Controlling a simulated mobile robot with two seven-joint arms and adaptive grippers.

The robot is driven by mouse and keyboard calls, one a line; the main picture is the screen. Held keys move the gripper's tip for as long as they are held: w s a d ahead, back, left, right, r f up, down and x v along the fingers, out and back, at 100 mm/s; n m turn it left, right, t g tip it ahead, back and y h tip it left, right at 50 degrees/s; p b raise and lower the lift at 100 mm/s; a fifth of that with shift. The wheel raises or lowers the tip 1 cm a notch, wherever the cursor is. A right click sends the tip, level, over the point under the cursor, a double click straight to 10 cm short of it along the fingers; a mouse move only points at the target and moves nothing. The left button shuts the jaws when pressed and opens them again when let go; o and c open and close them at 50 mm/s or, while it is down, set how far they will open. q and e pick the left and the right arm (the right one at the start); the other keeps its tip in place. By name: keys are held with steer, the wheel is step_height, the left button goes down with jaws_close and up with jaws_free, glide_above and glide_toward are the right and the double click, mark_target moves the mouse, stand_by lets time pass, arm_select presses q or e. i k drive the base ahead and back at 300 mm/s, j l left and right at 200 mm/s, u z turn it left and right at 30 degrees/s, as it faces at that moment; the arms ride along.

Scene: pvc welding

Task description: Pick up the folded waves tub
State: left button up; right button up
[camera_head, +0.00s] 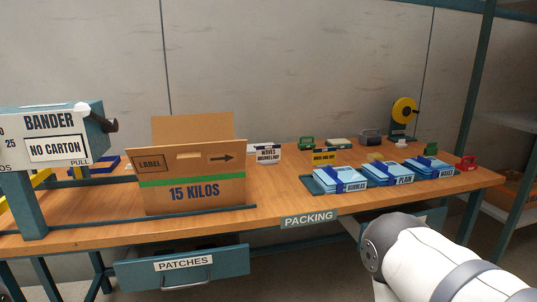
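Three flat blue bundles lie side by side on a dark tray (312,185) at the right of the packing table. The left bundle (337,178) is labelled BUBBLES and the middle bundle (388,174) PLAIN. The right bundle (430,168) has a small label that seems to read WAVES. A white sign (268,155) behind the carton also begins with WAVES; its lower line is too small to read. I cannot tell a separate tub. A white link of my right arm shows at the lower right, but neither gripper is in view.
An open cardboard carton (195,180) marked 15 KILOS stands left of centre. The BANDER machine (50,135) is at the far left. A yellow reel (404,111) stands at the back right. The PATCHES drawer (183,275) juts out below the table. Bare tabletop lies right of the carton.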

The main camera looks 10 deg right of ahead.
mark_target(427, 168)
steer(key=z, duration=1.35)
